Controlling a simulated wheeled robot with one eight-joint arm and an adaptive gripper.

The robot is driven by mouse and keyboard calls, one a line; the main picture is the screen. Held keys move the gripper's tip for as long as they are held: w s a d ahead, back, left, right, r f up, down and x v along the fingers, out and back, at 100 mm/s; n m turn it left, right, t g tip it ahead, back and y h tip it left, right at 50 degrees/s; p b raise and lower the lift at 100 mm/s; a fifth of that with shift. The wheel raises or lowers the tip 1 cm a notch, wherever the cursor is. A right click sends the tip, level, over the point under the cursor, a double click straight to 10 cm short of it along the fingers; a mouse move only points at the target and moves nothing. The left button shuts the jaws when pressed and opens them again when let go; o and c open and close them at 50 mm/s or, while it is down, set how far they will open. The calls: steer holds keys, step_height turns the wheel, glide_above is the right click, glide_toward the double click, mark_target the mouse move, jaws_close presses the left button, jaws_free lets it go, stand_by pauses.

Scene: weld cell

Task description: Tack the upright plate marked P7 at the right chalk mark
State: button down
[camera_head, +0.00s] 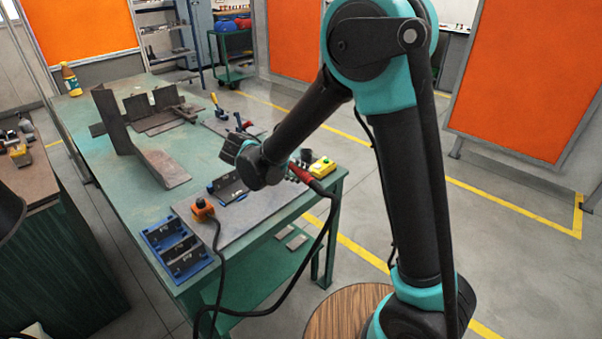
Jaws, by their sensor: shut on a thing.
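Several dark steel plates stand on the green table in the head view. A tall upright plate (112,122) rises at the left, beside a flat plate (163,168). Smaller upright plates (140,106) stand behind it. I cannot read P7 or make out a chalk mark on any of them. My gripper (297,170) is at the table's right side, partly hidden by my wrist. It is shut on a red-handled torch (306,177) with a black cable, well to the right of the upright plates. The torch tip is hidden.
The table's left strip is clear.

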mark_target(307, 174)
steer(key=shift+s+a, duration=0.2)
steer(key=shift+s, duration=0.1)
stand_by(0.7)
steer(key=d+r, duration=0.1)
steer(key=s+r, duration=0.1)
steer(key=s+d+r, duration=0.1)
steer(key=shift+d+r, duration=0.3)
steer(key=shift+r, duration=3.1)
